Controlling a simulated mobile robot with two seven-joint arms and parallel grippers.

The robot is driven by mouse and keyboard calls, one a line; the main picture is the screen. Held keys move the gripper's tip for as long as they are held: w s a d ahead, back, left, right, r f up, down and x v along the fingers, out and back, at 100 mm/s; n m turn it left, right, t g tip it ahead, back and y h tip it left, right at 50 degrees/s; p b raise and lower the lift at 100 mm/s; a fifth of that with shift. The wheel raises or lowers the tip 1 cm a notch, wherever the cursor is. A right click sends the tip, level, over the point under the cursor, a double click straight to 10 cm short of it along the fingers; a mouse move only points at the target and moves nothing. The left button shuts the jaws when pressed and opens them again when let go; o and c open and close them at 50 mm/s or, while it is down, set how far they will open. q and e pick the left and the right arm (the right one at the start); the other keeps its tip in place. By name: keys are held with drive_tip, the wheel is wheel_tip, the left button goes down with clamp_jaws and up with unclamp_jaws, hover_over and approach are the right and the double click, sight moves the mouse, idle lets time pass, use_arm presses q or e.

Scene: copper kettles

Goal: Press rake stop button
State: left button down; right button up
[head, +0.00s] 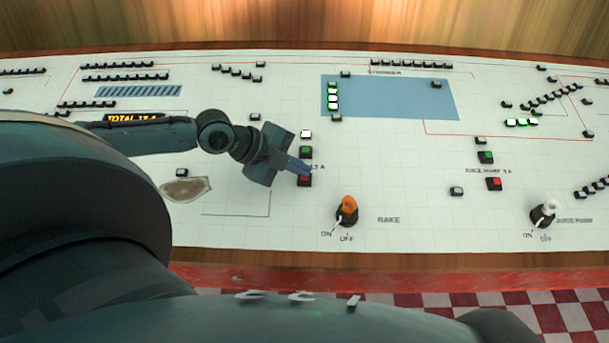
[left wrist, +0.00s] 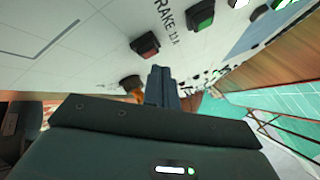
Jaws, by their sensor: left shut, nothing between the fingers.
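The red rake button (head: 304,181) sits on the white control panel (head: 240,225), below the green button (head: 305,152). In the left wrist view the red button (left wrist: 146,45) shows near the printed word RAKE, with the green button (left wrist: 202,20) to its right. My left gripper (head: 304,168) is shut and empty, its fingertips overlapping the red button's upper edge in the head view. In the left wrist view the fingertips (left wrist: 158,70) end just below and right of that button in the picture. I cannot tell whether they touch it. My right gripper is not in view.
An orange-lit rake switch knob (head: 348,210) stands up below and right of the red button. Another red button (head: 494,183) and a white-topped knob (head: 544,211) are farther right. A white button (head: 306,134) is above the green one. The panel's front edge is below.

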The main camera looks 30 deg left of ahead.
use_arm(q)
drive_tip(key=shift+f, duration=0.15)
drive_tip(key=shift+f, duration=0.3)
drive_tip(key=shift+w+a+f+b, duration=0.1)
drive_tip(key=shift+f+b, duration=0.25)
drive_tip(key=shift+b, duration=0.2)
idle(0.6)
idle(0.3)
drive_tip(key=shift+r+p, duration=0.75)
drive_tip(key=shift+p, duration=0.15)
drive_tip(key=r+p, duration=0.3)
drive_tip(key=s+r+p, duration=0.1)
drive_tip(key=r+p, duration=0.1)
drive_tip(key=shift+s+d, duration=0.1)
drive_tip(key=shift+d, duration=0.25)
